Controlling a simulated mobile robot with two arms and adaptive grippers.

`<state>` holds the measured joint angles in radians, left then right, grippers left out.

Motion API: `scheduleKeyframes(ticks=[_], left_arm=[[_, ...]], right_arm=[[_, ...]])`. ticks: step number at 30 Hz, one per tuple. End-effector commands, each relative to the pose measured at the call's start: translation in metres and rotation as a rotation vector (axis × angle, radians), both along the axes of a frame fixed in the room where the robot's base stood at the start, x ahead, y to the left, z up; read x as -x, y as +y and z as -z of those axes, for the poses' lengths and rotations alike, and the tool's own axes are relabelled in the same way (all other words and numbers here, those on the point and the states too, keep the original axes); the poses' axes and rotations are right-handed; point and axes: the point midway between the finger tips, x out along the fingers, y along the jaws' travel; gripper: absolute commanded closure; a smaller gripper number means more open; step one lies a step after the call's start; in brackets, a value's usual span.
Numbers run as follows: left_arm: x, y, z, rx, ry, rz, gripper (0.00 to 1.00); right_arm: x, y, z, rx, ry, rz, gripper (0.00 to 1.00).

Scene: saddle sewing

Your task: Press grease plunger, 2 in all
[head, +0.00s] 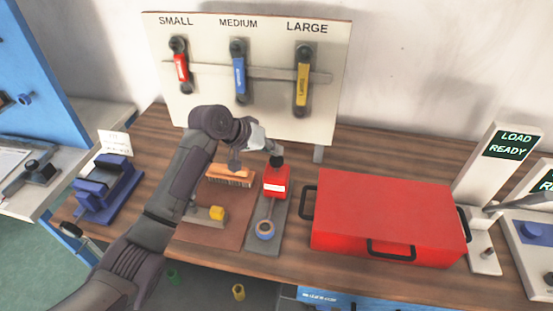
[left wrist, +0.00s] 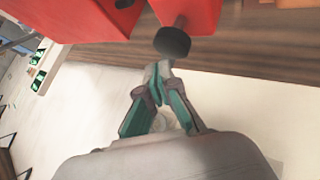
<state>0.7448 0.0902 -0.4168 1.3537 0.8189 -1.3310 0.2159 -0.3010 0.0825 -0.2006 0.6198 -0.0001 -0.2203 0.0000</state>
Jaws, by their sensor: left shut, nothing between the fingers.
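The red grease unit (head: 276,183) stands on a grey plate on the workbench, with a white label band. Its dark plunger knob (head: 277,160) sits at its far end. In the left wrist view the round black knob (left wrist: 172,41) stands out from the red body (left wrist: 203,14) on a short rod. My left gripper (head: 272,148) is shut and empty, close to the knob. In the left wrist view its fingertips (left wrist: 160,70) are just below the knob; whether they touch it I cannot tell. My right gripper is not in view.
A large red case (head: 390,212) stands right of the grease unit. A brush (head: 231,174) and yellow block (head: 217,213) lie on the brown mat (head: 228,236) to the left. The tool board (head: 250,115) stands behind. A blue-and-white ring (head: 265,230) lies in front.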

Motion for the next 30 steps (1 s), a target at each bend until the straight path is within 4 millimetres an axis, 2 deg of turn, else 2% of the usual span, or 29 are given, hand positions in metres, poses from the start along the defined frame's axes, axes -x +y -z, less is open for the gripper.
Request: scheduleKeyframes(ticks=[30], left_arm=[[0.0001,-0.0001,0.0083,0.0,0.0,0.0,1.0]], right_arm=[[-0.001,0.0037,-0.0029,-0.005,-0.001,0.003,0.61]])
